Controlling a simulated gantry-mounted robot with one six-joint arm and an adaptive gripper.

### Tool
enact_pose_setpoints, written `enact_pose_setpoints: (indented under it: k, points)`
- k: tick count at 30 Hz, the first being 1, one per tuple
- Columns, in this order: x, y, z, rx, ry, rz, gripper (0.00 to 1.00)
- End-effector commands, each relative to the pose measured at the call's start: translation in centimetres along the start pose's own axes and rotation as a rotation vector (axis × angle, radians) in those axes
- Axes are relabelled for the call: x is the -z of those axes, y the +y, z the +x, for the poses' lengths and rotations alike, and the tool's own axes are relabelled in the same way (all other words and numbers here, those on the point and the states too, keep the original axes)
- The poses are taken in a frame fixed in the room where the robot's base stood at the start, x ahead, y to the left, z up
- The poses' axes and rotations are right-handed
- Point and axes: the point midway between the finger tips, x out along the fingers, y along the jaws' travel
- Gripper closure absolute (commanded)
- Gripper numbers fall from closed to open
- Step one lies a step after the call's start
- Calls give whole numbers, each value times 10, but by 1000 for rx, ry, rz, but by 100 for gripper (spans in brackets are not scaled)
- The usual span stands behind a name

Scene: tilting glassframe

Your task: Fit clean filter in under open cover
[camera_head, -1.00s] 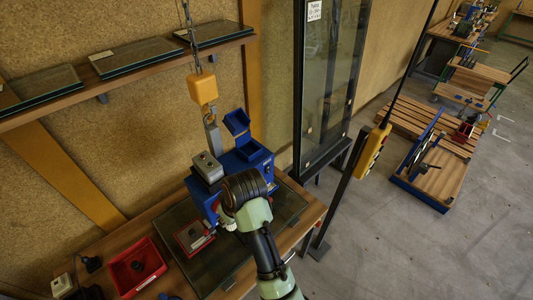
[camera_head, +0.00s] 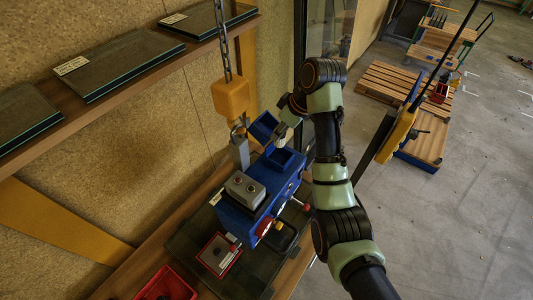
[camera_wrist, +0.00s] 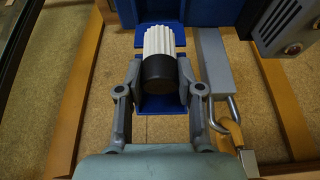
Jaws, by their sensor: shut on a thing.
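My gripper (camera_wrist: 158,82) is shut on the filter, a white pleated cylinder (camera_wrist: 159,40) with a black end cap (camera_wrist: 160,72). The blue housing (camera_head: 262,190) stands on the bench, with its blue cover (camera_head: 264,127) raised open at the far end. In the head view my gripper (camera_head: 281,132) is beside the open cover, above the housing's open top. In the wrist view blue surfaces (camera_wrist: 160,130) show behind and below the filter. The filter appears close to the opening, but I cannot tell whether it touches or has entered it.
An orange hoist block (camera_head: 232,98) hangs on a chain, hooked to a grey bar (camera_head: 239,152) beside the cover. A grey block (camera_head: 244,190) sits on the housing. A red-framed plate (camera_head: 218,255) and red bin (camera_head: 166,285) are in front. A yellow pendant (camera_head: 396,136) hangs right.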

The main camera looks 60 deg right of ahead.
Motion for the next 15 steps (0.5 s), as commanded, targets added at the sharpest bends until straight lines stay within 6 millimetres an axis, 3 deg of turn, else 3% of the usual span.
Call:
enact_pose_setpoints:
  k: [15]
  points:
    - [-23, -1, 56, 4, -3, 1, 98]
